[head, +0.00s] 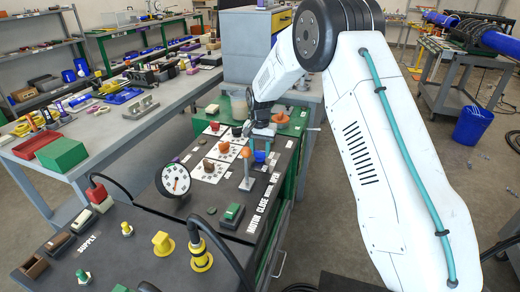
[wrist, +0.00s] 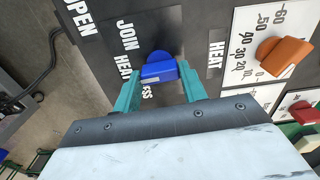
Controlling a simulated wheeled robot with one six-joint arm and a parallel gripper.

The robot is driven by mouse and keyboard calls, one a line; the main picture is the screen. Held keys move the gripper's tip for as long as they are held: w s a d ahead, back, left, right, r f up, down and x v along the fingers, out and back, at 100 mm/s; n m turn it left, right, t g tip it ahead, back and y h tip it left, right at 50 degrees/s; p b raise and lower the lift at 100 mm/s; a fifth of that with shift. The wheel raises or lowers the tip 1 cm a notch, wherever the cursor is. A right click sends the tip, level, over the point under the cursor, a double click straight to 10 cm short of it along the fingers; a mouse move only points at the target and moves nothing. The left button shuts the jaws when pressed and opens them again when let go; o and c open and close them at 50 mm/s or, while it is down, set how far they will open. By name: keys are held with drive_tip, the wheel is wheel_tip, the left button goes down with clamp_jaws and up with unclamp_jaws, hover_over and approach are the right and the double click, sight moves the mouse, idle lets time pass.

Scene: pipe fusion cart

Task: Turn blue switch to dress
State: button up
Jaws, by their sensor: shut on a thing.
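The blue switch (wrist: 158,68) sits on the dark panel in the wrist view, between my two teal fingers. My gripper (wrist: 159,78) is shut on it, one finger at each side. The switch also shows in the head view (head: 260,156), just below my gripper (head: 262,138). A label ending in "ESS" (wrist: 147,92) lies just below the switch in the wrist view, its first letters hidden by the left finger. "JOIN" (wrist: 125,35) and "HEAT" (wrist: 124,66) labels are to its left, and another "HEAT" label (wrist: 215,58) to its right. I cannot tell which label the switch points to.
An orange knob (wrist: 284,56) on a white dial plate and a red knob (wrist: 302,112) are to the right in the wrist view. In the head view, an upright orange-topped lever (head: 247,172), a gauge (head: 174,180) and a green button (head: 232,212) stand nearby on the panel.

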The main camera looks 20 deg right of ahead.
sight(260, 151)
drive_tip(key=n, duration=0.4)
drive_tip(key=shift+n, duration=2.6)
drive_tip(key=shift+w, duration=0.1)
drive_tip(key=o, duration=1)
wheel_tip(260, 151, up, 8)
drive_tip(key=shift+f, duration=0.1)
